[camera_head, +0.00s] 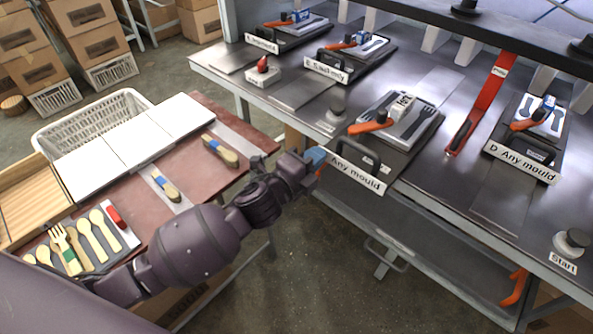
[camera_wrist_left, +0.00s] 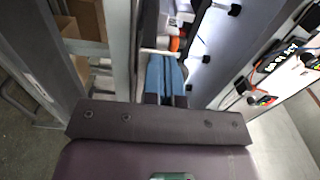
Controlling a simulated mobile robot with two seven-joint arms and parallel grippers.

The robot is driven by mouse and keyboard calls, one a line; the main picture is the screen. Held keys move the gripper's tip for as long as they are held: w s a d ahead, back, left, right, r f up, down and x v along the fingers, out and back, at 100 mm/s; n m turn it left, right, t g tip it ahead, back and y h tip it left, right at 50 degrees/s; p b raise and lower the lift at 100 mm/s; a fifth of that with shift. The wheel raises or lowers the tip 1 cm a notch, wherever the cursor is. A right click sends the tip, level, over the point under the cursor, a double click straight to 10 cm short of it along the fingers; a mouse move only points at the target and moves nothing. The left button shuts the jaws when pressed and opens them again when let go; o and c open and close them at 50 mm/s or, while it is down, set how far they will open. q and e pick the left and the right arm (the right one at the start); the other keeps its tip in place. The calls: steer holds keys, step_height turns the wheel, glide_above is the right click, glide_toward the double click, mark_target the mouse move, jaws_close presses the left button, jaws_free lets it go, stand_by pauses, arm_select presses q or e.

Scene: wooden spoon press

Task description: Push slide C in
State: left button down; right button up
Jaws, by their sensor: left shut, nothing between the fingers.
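Slide C (camera_head: 372,152) is the plate with a black handle and a white label reading "Any mould". Its front end sticks out over the bench's front edge. The label's letter is hidden behind my gripper. A metal mould (camera_head: 412,122) with dark cutlery shapes and an orange-handled clamp (camera_head: 371,124) sit on it. My left gripper (camera_head: 317,157) is shut and empty, its blue fingertips at the label's left end. In the wrist view the blue fingers (camera_wrist_left: 168,77) point at a thin white edge (camera_wrist_left: 160,53); I cannot tell whether they touch it.
Slide D (camera_head: 520,165) lies right on the steel bench (camera_head: 440,205), past a red lever (camera_head: 478,108). Two more slides lie farther back. A Start button (camera_head: 571,242) is at front right.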

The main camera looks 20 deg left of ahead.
arm_select(q)
steer(key=x, duration=0.8)
steer(key=shift+w+d, duration=0.25)
steer(key=shift+w, duration=0.3)
steer(key=shift+s+a, duration=0.1)
